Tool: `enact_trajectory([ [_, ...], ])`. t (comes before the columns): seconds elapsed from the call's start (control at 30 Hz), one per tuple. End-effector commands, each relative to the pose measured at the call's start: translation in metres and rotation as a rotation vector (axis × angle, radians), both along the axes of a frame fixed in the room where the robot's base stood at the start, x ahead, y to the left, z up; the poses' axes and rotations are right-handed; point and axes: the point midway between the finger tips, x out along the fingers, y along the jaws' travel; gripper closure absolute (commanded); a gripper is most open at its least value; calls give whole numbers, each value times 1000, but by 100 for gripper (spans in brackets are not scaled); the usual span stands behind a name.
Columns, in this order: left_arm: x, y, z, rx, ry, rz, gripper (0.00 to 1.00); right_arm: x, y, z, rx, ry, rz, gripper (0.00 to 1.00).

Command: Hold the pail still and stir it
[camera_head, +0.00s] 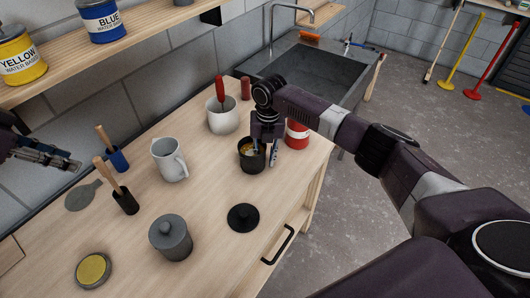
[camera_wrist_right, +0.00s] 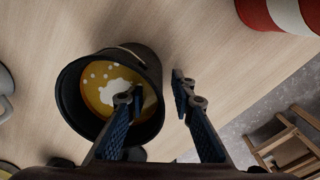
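The black pail (camera_head: 247,164) stands on the wooden bench and holds yellow paint with white blobs. The pail also shows in the right wrist view (camera_wrist_right: 72,99). My right gripper (camera_head: 265,153) is open at the pail's right rim. In the right wrist view my right gripper (camera_wrist_right: 157,92) has one finger over the pail's mouth and the other outside the wall, with a gap between outer finger and wall. My left gripper (camera_head: 52,154) is at the left edge, empty, away from the pail; its finger gap is unclear. A red-handled tool (camera_head: 220,90) stands in a white pot (camera_head: 222,117).
A red-and-white can (camera_head: 297,135) stands close right of the pail. A white jug (camera_head: 169,160), a grey lidded pot (camera_head: 171,238), a black lid (camera_head: 243,217) and two holders with wooden-handled tools (camera_head: 124,201) are on the bench. A sink (camera_head: 320,75) lies behind.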

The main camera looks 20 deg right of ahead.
Motion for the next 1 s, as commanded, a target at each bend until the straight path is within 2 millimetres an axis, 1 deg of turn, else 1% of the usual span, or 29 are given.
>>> enact_trajectory([
  [0.23,0,0,0,0,0,0,71,0,0,-1,0,0,0,77],
  [0.27,0,0,0,0,0,0,71,0,0,-1,0,0,0,79],
  [0.43,0,0,0,0,0,0,71,0,0,-1,0,0,0,98],
  [0.47,0,0,0,0,0,0,71,0,0,-1,0,0,-1,100],
  [0.8,0,0,0,0,0,0,71,0,0,-1,0,0,-1,100],
  [0.87,0,0,0,0,0,0,66,0,0,-1,0,0,-1,100],
  [1.0,0,0,0,0,0,0,66,0,0,-1,1,0,-1,100],
])
